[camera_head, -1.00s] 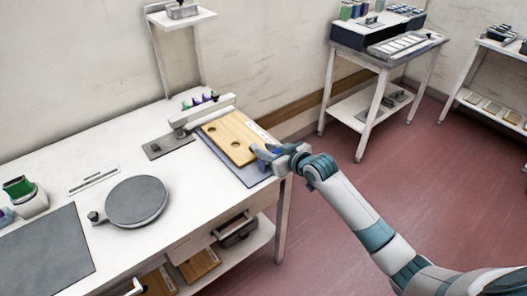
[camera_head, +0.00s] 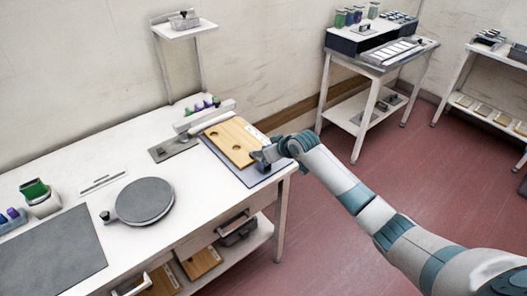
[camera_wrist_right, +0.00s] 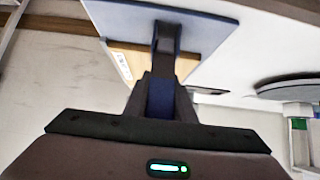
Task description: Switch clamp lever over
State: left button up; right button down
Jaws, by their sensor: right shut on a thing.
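My right gripper (camera_head: 262,155) is at the plate's near right corner. It is shut on a dark clamp lever (camera_head: 264,168), which is mostly hidden by the fingers in the head view. In the right wrist view the dark blue lever (camera_wrist_right: 164,45) runs up from between the fingers toward the plate (camera_wrist_right: 215,22). My left gripper is out of view.
A wall shelf (camera_head: 184,28) stands behind. Open red floor lies right of the bench, before a side table (camera_head: 372,66).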

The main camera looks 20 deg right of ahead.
jog(key=c, duration=1.8)
grip_release()
jog(key=shift+r, duration=0.15)
jog(key=o, duration=0.3)
jog(key=shift+w, duration=0.1)
jog(key=b+v, duration=0.4)
jog(key=v, duration=1.3)
